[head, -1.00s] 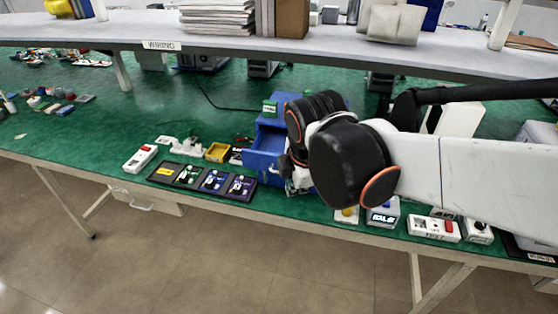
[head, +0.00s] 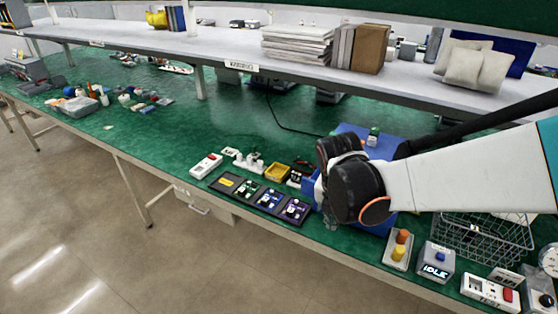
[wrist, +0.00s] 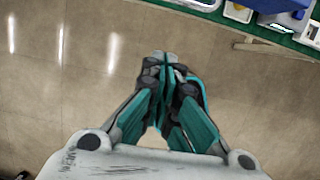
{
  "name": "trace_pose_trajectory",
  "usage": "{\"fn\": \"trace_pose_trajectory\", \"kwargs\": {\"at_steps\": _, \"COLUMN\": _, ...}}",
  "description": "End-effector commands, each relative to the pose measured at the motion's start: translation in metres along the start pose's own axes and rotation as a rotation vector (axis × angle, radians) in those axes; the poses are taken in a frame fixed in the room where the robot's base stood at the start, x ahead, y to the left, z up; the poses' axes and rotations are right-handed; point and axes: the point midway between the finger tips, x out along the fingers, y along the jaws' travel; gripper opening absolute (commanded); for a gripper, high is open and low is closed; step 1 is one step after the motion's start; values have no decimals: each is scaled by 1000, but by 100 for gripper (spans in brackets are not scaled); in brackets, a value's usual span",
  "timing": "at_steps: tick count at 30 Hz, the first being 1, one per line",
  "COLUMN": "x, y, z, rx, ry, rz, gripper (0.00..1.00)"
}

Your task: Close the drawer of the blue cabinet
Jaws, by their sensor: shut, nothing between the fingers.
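The blue cabinet (head: 378,146) stands on the green bench top in the head view, partly behind my arm. A small green and white item sits on its top. A blue part of the drawer (head: 308,184) shows to the left of my wrist and sticks out from the cabinet body; the rest is hidden, so I cannot tell how far it is open. My gripper (head: 330,222) is in front of the cabinet, near the bench's front edge. In the wrist view, my gripper (wrist: 164,58) is shut and empty, with the floor behind its fingers.
A dark tray (head: 218,186) with several cards lies left of the drawer, with a yellow bin (head: 278,172) behind it. A button box (head: 397,250), an IDLE device (head: 436,262) and a wire basket (head: 480,238) stand to the right. A shelf (head: 220,48) runs behind.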

Motion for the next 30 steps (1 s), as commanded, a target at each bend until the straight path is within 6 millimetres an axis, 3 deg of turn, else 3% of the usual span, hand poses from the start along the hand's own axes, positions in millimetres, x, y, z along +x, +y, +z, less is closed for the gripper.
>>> {"fn": "trace_pose_trajectory", "kwargs": {"at_steps": 1, "x": 14, "y": 1, "z": 0, "rx": 0, "ry": 0, "rz": 0, "gripper": 0}}
{"fn": "trace_pose_trajectory", "kwargs": {"at_steps": 7, "x": 52, "y": 1, "z": 0, "rx": 1, "ry": 0, "rz": 0, "gripper": 0}}
{"fn": "trace_pose_trajectory", "kwargs": {"at_steps": 15, "x": 50, "y": 0, "z": 34, "rx": 2, "ry": 0, "rz": 0, "gripper": 0}}
{"fn": "trace_pose_trajectory", "kwargs": {"at_steps": 30, "x": 49, "y": 1, "z": 40, "rx": 1, "ry": 0, "rz": 0, "gripper": 0}}
